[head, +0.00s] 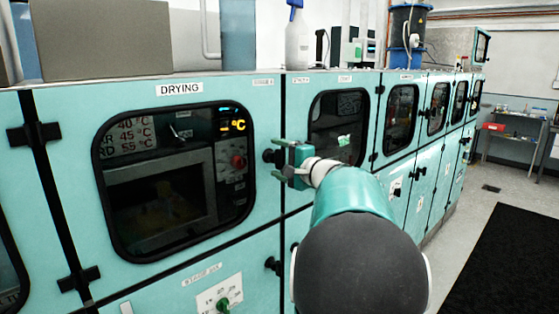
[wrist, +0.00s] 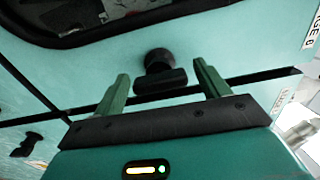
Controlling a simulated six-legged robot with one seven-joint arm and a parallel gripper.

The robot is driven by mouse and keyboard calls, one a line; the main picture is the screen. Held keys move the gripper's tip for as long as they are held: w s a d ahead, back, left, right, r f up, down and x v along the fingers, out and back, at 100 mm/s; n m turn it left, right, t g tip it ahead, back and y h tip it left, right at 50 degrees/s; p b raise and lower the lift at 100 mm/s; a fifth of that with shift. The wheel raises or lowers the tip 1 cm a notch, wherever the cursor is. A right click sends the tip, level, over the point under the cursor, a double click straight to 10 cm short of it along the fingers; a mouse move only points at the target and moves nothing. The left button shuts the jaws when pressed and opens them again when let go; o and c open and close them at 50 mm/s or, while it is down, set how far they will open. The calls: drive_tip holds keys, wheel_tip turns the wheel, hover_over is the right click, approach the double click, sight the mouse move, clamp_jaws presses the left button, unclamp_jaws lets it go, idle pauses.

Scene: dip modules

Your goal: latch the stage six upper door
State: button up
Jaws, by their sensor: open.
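The stage six upper door (head: 262,120) is a teal panel marked DRYING, with a dark rounded window. It looks flush with the cabinet front. Its black latch (head: 270,156) is at the door's right edge, partly hidden by my gripper (head: 283,160). In the wrist view the latch (wrist: 160,80) is a round knob with a bar lying roughly parallel to my gripper's palm. My gripper (wrist: 161,72) is open, with one green finger on each side of the latch and gaps on both sides. I cannot tell whether the latch is engaged.
More teal cabinets run to the right. Open floor with a black mat (head: 500,265) lies at the right.

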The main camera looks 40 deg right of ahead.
drive_tip(key=s, duration=1.3)
drive_tip(key=shift+s+d, duration=0.2)
drive_tip(key=shift+s, duration=0.2)
drive_tip(key=a+f+n+g+y, duration=0.3)
drive_tip(key=a+f+n+g, duration=0.15)
drive_tip(key=a, duration=0.85)
drive_tip(key=a+f+n+g+y, duration=0.2)
drive_tip(key=a+f+n+g, duration=0.25)
drive_tip(key=a, duration=0.95)
drive_tip(key=s+a+f+n+g+h, duration=0.3)
drive_tip(key=s+a+f+n+h, duration=0.2)
drive_tip(key=s+a+f+n, duration=0.3)
drive_tip(key=s+a+f, duration=0.2)
drive_tip(key=s, duration=0.1)
drive_tip(key=shift+s+n+h, duration=0.2)
drive_tip(key=shift+n+h, duration=0.1)
drive_tip(key=shift+n, duration=0.1)
drive_tip(key=shift+a, duration=0.1)
